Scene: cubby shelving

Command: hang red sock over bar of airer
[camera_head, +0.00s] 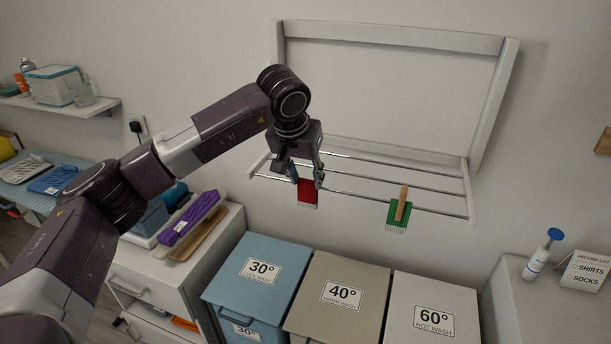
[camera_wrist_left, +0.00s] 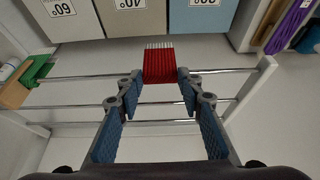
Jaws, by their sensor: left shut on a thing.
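The red sock (camera_head: 308,193), with a pale ribbed end, is at the left part of the wall airer (camera_head: 467,190). My left gripper (camera_head: 306,177) is shut on the sock, one finger at each side of it. In the left wrist view the sock (camera_wrist_left: 159,64) sits between the fingertips (camera_wrist_left: 159,78) and crosses the front bar (camera_wrist_left: 85,77), hiding a short stretch of it. I cannot tell whether the sock rests on the bar or is held just above it. My right gripper is not in view.
A green cloth (camera_head: 399,215) with a wooden peg (camera_head: 402,203) hangs on the front bar to the right. Blue (camera_head: 250,269), beige (camera_head: 340,293) and white (camera_head: 432,309) wash bins stand below. A drawer unit (camera_head: 136,262) with folded purple cloth (camera_head: 190,219) stands left.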

